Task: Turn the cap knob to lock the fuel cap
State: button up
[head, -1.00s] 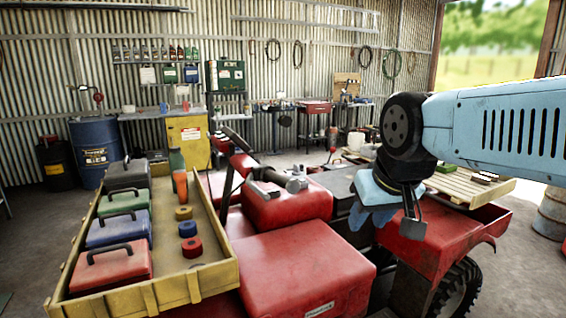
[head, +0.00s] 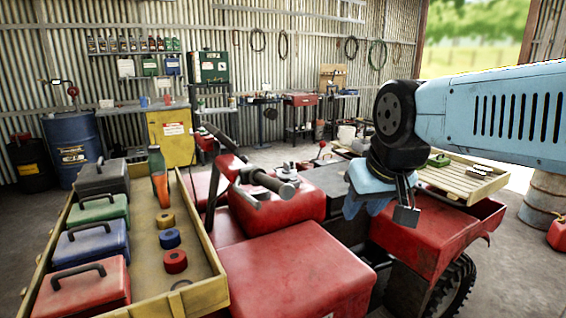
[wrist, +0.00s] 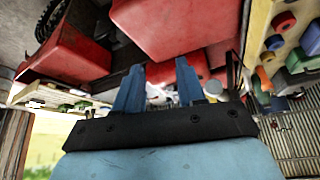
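A grey metal cap (head: 287,170), which looks like the fuel cap, sits on top of the red tank (head: 275,207) of the quad. Its knob is too small to make out clearly. My gripper (head: 370,197) hangs to the right of the cap, apart from it, in front of the dark seat area. In the wrist view my gripper (wrist: 158,84) shows two blue fingers spread apart with nothing held between them. A pale metal part shows beyond the fingers there, with red bodywork behind; I cannot tell whether it is the cap.
The handlebar (head: 262,183) stands just left of the cap. A yellow wooden tray (head: 205,292) with toolboxes, tape rolls and a bottle lies at the left. A red box (head: 300,270) is in front. A wooden pallet (head: 465,180) lies behind my arm.

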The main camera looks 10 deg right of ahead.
jog(key=w+a+r+n, duration=0.1)
jog(key=w+r, duration=0.2)
jog(key=w, duration=0.4)
jog(key=w+a+r, duration=0.1)
jog(key=w+r, duration=0.3)
jog(key=w, duration=0.3)
jog(key=n+g+y, duration=0.1)
jog(key=n, duration=0.2)
send_over(287, 163)
jog(key=s+d, duration=0.2)
jog(key=s, duration=0.3)
notch_tip(287, 163, down, 10)
jog(key=r, duration=0.1)
jog(key=x, duration=1.4)
jog(key=shift+s+a+f, duration=0.1)
jog(key=shift+s+a, duration=0.2)
grip_shut()
